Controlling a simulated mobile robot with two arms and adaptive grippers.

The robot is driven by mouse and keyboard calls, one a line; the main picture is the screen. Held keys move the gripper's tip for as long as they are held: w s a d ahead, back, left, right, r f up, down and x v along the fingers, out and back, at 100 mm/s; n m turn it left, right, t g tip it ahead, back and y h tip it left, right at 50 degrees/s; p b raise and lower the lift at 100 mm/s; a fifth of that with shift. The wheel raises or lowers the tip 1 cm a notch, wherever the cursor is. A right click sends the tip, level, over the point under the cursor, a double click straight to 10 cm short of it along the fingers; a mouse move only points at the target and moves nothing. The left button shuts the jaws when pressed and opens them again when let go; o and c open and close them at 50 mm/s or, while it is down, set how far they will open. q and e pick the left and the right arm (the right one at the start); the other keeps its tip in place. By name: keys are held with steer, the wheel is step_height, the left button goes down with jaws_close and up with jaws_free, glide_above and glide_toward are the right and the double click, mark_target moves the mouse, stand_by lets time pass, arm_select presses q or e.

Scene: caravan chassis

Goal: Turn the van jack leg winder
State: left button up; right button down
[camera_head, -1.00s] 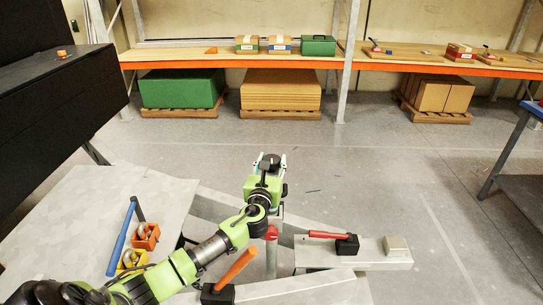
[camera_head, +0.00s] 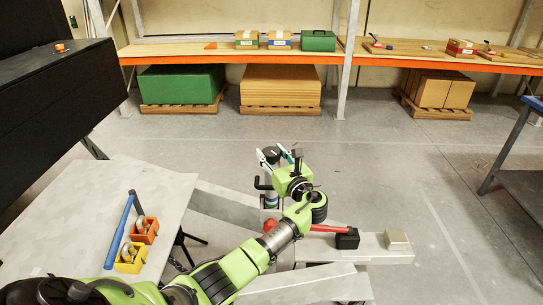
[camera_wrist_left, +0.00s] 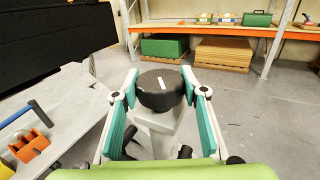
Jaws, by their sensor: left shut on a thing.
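The jack leg winder has a round black knob (camera_head: 271,153) on top of an upright post at the nose of the grey chassis frame. The wrist view shows the knob (camera_wrist_left: 161,90) with a short white mark on its top. My left gripper (camera_head: 278,156) is shut on the knob, with a teal-padded finger on each side in the wrist view (camera_wrist_left: 162,98). My right gripper is not in view.
A red lever with a black block (camera_head: 347,238) sits on the right chassis beam beside a beige block (camera_head: 396,240). A blue-handled tool (camera_head: 121,232) and orange and yellow chocks lie on the grey panel at left. Shelving stands behind, with clear floor before it.

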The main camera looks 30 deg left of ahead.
arm_select(q)
steer(key=shift+r, duration=0.1)
stand_by(0.3)
steer(key=o, duration=1.2)
steer(key=shift+c, duration=0.2)
steer(key=v, duration=1.2)
